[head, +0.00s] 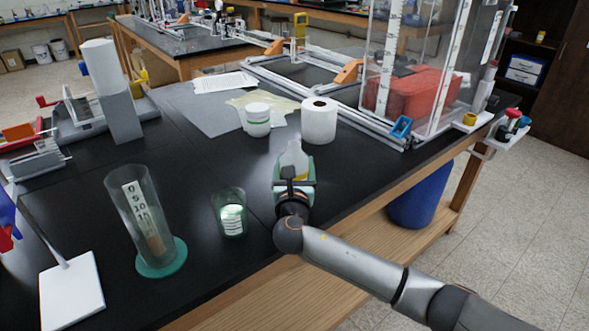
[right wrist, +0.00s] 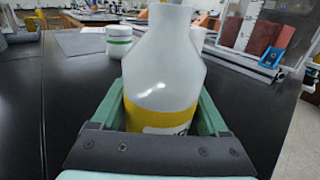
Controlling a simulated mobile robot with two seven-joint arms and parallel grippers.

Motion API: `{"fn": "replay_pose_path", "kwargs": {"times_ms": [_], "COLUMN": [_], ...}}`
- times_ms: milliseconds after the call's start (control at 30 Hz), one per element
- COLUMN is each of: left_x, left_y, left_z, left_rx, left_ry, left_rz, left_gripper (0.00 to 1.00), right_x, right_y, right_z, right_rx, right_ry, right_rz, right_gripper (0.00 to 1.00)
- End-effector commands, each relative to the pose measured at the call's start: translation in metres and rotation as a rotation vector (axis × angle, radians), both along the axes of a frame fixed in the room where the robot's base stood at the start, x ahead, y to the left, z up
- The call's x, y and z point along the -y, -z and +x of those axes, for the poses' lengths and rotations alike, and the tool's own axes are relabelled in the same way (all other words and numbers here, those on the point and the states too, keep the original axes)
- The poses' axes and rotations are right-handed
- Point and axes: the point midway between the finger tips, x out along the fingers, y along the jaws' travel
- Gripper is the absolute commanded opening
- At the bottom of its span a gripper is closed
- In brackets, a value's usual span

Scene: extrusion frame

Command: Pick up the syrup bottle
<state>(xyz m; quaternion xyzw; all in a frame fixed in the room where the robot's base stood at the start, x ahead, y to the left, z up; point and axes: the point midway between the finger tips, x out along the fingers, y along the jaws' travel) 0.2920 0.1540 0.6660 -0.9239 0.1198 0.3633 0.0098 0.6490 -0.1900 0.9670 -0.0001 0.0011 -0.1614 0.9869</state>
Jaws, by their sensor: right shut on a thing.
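The syrup bottle (head: 294,158) is pale with a yellow band and stands on the black table, partly hidden behind my right gripper in the head view. The fingers (right wrist: 165,115) also show in the right wrist view. I cannot tell whether the bottle's base touches the table. My left gripper is not in view.
A white roll (head: 319,121) and a white jar (head: 258,120) stand behind the bottle. A green glass (head: 230,213) and a clear cylinder (head: 142,215) on a green base stand to the left. A metal frame (head: 330,110) lies behind. Bare table shows right of the bottle.

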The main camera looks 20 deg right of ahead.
Motion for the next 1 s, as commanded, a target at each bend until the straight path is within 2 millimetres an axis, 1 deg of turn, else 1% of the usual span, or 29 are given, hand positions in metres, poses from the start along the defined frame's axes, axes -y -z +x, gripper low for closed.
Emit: {"fn": "replay_pose_path", "kwargs": {"times_ms": [33, 100, 167, 267, 300, 400, 600, 700, 833, 1000], "left_x": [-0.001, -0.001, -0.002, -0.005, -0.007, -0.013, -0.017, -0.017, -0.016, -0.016], "left_y": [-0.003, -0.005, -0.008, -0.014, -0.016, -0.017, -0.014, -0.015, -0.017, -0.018], "left_z": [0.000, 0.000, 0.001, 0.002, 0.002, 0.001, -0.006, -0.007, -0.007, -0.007], "left_rx": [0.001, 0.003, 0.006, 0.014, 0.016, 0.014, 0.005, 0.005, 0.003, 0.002], "left_ry": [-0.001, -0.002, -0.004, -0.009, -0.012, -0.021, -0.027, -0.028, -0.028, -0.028], "left_rz": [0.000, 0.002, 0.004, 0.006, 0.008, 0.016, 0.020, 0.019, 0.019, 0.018], "left_gripper": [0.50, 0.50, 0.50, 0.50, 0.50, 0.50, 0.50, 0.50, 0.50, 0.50], "right_x": [0.000, 0.000, 0.002, 0.005, 0.006, 0.009, 0.017, 0.020, 0.023, 0.025], "right_y": [-0.011, -0.024, -0.031, -0.051, -0.060, -0.082, -0.098, -0.106, -0.113, -0.117], "right_z": [0.000, 0.000, -0.008, -0.024, -0.031, -0.050, -0.091, -0.108, -0.124, -0.135], "right_rx": [0.006, 0.006, 0.005, 0.006, 0.007, 0.007, 0.003, 0.003, 0.003, 0.003], "right_ry": [0.000, 0.001, -0.001, -0.002, -0.002, -0.002, -0.001, -0.002, -0.001, 0.000], "right_rz": [0.001, 0.002, 0.003, 0.002, 0.003, 0.002, 0.000, 0.001, 0.000, -0.001], "right_gripper": [0.12, 0.12, 0.12, 0.12, 0.12, 0.12, 0.12, 0.12, 0.12, 0.12]}}
